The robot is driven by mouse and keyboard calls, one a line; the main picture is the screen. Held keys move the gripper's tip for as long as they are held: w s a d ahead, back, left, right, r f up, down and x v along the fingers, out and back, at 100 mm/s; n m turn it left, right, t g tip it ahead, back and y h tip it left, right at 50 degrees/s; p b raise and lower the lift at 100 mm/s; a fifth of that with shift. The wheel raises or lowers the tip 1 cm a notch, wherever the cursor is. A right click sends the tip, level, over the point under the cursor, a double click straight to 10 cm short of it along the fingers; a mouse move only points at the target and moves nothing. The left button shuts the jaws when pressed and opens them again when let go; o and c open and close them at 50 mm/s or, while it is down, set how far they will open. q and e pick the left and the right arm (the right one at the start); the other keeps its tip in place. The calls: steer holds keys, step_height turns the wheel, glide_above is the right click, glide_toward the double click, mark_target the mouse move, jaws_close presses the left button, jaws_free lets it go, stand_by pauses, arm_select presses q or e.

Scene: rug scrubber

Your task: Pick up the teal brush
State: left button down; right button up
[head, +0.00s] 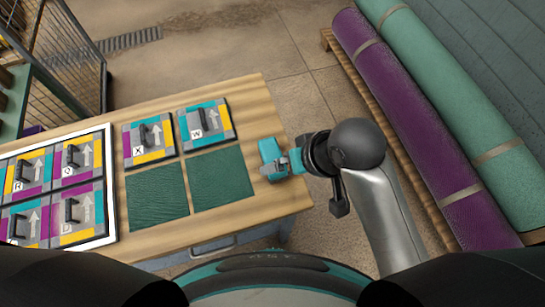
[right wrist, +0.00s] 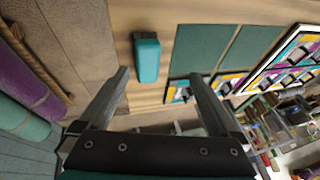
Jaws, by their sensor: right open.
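The teal brush (head: 269,147) lies at the right edge of the wooden table. In the right wrist view the brush (right wrist: 147,60) is a rounded teal block lying on the wood, ahead of the fingertips and nearer the left finger. My right gripper (head: 281,165) is beside and partly over the brush in the head view, covering some of it. In the right wrist view my right gripper (right wrist: 159,76) is open, with nothing between its fingers. Contact with the brush cannot be told. My left gripper is not in view.
Two dark green square pads (head: 222,178) lie on the table (head: 245,95) left of the brush. Patterned tiles with black handles (head: 205,120) sit behind them, and a white-framed tile board (head: 112,190) is at left. Purple (head: 400,90) and green (head: 455,110) rolls lie at right.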

steer(key=w+a+r+n+g, duration=0.2)
steer(key=w+a+r, duration=0.1)
steer(key=a, duration=0.4)
steer(key=m+g+h+b, duration=0.1)
steer(key=m+h+b, duration=0.1)
steer(key=h+b, duration=0.15)
glide_above(273, 155)
steer(key=shift+h, duration=0.25)
steer(key=f, duration=0.6)
steer(key=f+p, duration=0.1)
steer(key=f, duration=0.2)
steer(key=shift+s+a, duration=0.1)
steer(key=shift+a, duration=0.2)
steer(key=shift+d+f+b, duration=0.15)
steer(key=shift+f+b, duration=0.3)
steer(key=shift+f, duration=0.9)
steer(key=shift+d+f+b, duration=0.1)
steer(key=shift+f+b, duration=0.35)
steer(key=shift+f, duration=0.85)
jaws_close()
steer(key=shift+r, duration=0.1)
step_height(273, 155, up, 20)
steer(key=p, duration=0.5)
